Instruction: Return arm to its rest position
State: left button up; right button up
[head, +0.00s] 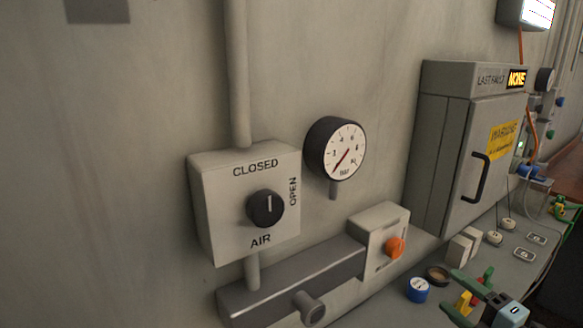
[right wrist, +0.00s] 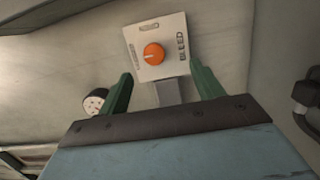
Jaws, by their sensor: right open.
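My right gripper (head: 447,289) shows at the lower right of the head view, its green fingers spread apart. It is below and to the right of the small box (head: 368,229) with the orange knob (head: 394,248), and apart from it. In the right wrist view the open, empty fingers (right wrist: 160,72) point toward that orange knob (right wrist: 154,55), on a plate lettered BLEED. The knob lies beyond the fingertips with a gap. My left gripper is not in view.
On the wall are the AIR valve box (head: 220,215) with its black knob (head: 264,208), a pressure gauge (head: 340,152) and a grey cabinet (head: 440,150) with a black handle (head: 476,178). A blue-topped round item (head: 418,289) and several small items crowd the bench near my right gripper.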

jog(key=s+a+f+m+g+h, duration=0.3)
jog(key=s+a+f+m+g, duration=0.35)
jog(key=s+f+m, duration=0.45)
jog(key=s+a+f+m+g+h, duration=0.3)
jog(key=s+a+f+m+g, duration=0.5)
jog(key=s, duration=0.5)
notch_tip(320, 180, down, 23)
jog(key=s+d+b, duration=0.1)
jog(key=d+b, duration=0.1)
jog(key=s+d+f+g+b, duration=0.1)
jog(key=s+d+f+b, duration=0.1)
jog(key=s+f, duration=1.5)
jog(key=shift+d+f+m+b, duration=0.35)
jog(key=shift+d+f, duration=0.1)
jog(key=shift+f, duration=0.25)
